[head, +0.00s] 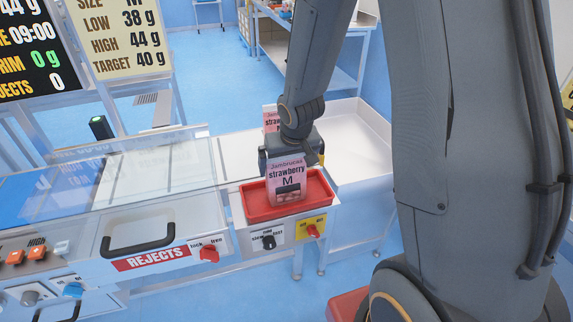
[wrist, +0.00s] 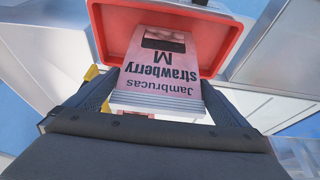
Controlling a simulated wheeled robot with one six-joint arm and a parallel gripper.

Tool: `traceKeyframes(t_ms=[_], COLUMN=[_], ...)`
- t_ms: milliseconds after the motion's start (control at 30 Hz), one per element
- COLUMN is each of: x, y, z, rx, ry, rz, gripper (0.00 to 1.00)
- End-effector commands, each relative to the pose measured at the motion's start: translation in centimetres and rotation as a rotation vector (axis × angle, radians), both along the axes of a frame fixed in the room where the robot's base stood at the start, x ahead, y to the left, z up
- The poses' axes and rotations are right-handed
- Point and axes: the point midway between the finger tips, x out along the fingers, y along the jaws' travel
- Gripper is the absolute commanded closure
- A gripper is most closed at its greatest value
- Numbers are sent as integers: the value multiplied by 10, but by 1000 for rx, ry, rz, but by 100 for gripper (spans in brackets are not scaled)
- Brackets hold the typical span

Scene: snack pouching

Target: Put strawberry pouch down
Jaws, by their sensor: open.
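The strawberry pouch (head: 288,178) is pink, with "Jambrucas strawberry M" on its front. It stands upright in the red tray (head: 318,207), with its lower end inside the rim. My gripper (head: 290,158) is at the pouch's top edge and is open. In the wrist view the pouch (wrist: 163,70) lies between the two fingers of my gripper (wrist: 160,108), with the red tray (wrist: 98,30) around its far end. Whether the fingers still touch the pouch is hard to tell.
Another pink strawberry pouch (head: 269,117) stands behind my gripper, partly hidden. A white bin (head: 350,135) is to the right. A REJECTS drawer (head: 150,258) with a black handle and a clear cover (head: 130,190) are to the left. Red and black knobs sit below the tray.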

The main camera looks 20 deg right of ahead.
Motion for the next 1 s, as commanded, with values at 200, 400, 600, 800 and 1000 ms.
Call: traceKeyframes(t_ms=[200,400,600,800,1000], x=[-10,-20,-30,-40,-47], y=[0,0,0,0,-1], z=[25,50,74,97,111], rx=[0,0,0,0,-2], ry=[0,-1,0,0,2], rz=[-1,-1,0,0,-2], gripper=[0,0,0,0,0])
